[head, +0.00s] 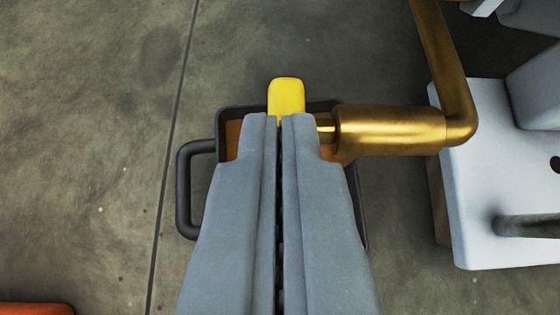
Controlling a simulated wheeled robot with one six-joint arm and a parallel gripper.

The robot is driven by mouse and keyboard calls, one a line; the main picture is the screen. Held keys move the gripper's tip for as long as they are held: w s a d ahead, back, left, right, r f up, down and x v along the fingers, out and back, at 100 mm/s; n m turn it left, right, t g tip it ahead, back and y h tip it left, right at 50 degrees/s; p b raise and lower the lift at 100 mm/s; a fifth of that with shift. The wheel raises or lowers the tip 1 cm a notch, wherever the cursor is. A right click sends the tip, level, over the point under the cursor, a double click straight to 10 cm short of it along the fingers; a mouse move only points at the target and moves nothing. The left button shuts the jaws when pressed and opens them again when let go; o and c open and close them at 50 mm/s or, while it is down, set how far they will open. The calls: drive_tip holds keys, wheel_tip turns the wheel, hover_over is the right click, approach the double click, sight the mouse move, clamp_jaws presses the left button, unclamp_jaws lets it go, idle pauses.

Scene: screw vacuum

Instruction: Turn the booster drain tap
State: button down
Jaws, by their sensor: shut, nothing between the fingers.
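The drain tap shows a yellow handle (287,97) sticking out just beyond my fingertips, with its lower part hidden behind them. A brass tap body (388,131) runs to the right from beside the fingertips and joins a brass pipe (440,50) that bends upward in the picture. My gripper (280,118) is shut, its two grey fingers together with nothing between them. Its tips overlap the near end of the yellow handle in the picture; I cannot tell whether they touch it.
A dark tray (221,112) with a side handle (184,190) and orange-brown inside lies below my fingers, mostly hidden. A white machine base (490,180) stands at the right with a grey rod (525,226). An orange object (35,309) is at the lower left. The concrete floor (90,150) at left is clear.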

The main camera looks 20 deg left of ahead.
drive_tip(key=shift+s+f+t, duration=0.2)
drive_tip(key=shift+t, duration=0.1)
drive_tip(key=shift+s+d+f, duration=0.1)
